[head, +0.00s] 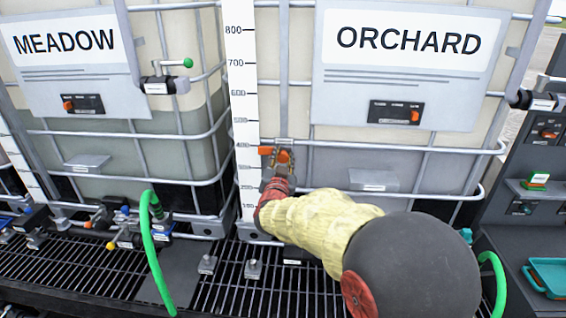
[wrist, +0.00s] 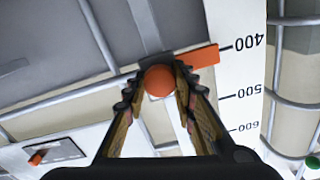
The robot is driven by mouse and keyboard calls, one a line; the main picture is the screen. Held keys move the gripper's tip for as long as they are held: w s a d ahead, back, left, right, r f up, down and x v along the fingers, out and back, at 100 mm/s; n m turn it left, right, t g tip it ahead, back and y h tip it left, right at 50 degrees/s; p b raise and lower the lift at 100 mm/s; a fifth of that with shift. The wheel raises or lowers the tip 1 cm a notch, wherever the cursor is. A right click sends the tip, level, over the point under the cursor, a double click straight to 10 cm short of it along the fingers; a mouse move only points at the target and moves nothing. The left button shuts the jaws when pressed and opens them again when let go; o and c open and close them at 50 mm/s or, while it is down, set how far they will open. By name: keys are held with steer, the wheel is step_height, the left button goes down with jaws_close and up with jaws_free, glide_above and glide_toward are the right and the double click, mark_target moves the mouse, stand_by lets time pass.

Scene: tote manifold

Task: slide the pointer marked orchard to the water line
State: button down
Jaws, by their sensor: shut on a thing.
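The orchard tote (head: 430,160) has pale beige above and grey liquid below. Its white scale strip (head: 240,70) runs up its left edge. The orange pointer (head: 266,150) sits against the strip close to the 400 mark, and its tip is at about 400 in the wrist view (wrist: 205,56). My gripper (head: 284,158) is shut on the round orange knob (wrist: 158,82) of the pointer, one finger on each side. The grey-to-beige edge lies near the pointer's height; cage bars and my gripper partly hide it, so the exact gap is unclear.
Horizontal and vertical cage bars (head: 350,147) cross the orchard tote around the pointer. The orchard sign (head: 405,60) hangs above right. The meadow tote (head: 100,150) stands left. A green hose (head: 152,240) rises from the grating (head: 250,290) at front left.

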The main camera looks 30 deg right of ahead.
steer(key=shift+r, duration=0.1)
steer(key=c, duration=1.4)
jaws_free()
steer(key=v, duration=1.2)
